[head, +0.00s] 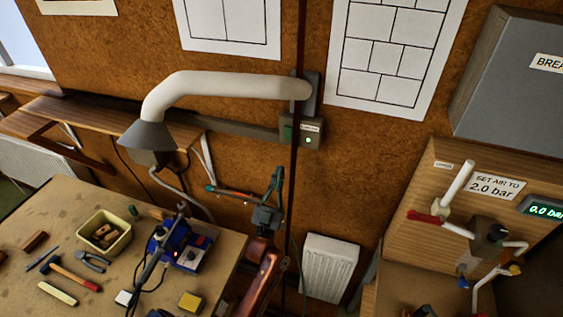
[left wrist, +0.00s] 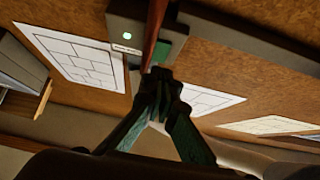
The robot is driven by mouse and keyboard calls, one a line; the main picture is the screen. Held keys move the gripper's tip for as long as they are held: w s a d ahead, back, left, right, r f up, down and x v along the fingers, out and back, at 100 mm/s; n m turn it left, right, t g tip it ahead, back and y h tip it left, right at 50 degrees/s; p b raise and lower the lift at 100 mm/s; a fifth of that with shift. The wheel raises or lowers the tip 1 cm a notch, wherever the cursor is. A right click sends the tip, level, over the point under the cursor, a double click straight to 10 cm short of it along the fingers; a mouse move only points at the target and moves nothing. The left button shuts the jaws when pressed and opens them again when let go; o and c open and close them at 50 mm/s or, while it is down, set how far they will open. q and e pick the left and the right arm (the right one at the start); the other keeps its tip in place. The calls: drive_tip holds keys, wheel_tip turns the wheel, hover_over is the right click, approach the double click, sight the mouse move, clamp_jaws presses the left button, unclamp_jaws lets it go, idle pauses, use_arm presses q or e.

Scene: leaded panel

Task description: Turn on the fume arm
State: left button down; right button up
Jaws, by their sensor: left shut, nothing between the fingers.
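The fume arm (head: 225,84) is a pale bent duct with a dark grey hood (head: 147,136) hanging over the workbench. Below its wall mount is a grey switch box (head: 313,141) with a small label, a lit green lamp (head: 308,140) and a green switch part (head: 288,132). The box also shows at the top of the left wrist view (left wrist: 126,18), its lamp glowing green. My left gripper (head: 278,174) is shut and empty, below the box; in the left wrist view its fingertips (left wrist: 160,78) appear close below the green part, contact unclear. My right gripper is not in view.
A thin dark red vertical pipe (head: 297,90) passes in front of the box. The workbench (head: 120,207) holds a blue soldering station (head: 185,247), a yellow bin (head: 104,232) and hand tools. A white radiator (head: 328,267) and an air panel (head: 440,172) are to the right.

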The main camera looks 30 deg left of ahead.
use_arm(q)
drive_tip(key=v, duration=0.2)
drive_tip(key=b+v, duration=0.1)
drive_tip(key=v, duration=0.1)
drive_tip(key=shift+w+f, duration=0.25)
drive_tip(key=shift+f, duration=0.1)
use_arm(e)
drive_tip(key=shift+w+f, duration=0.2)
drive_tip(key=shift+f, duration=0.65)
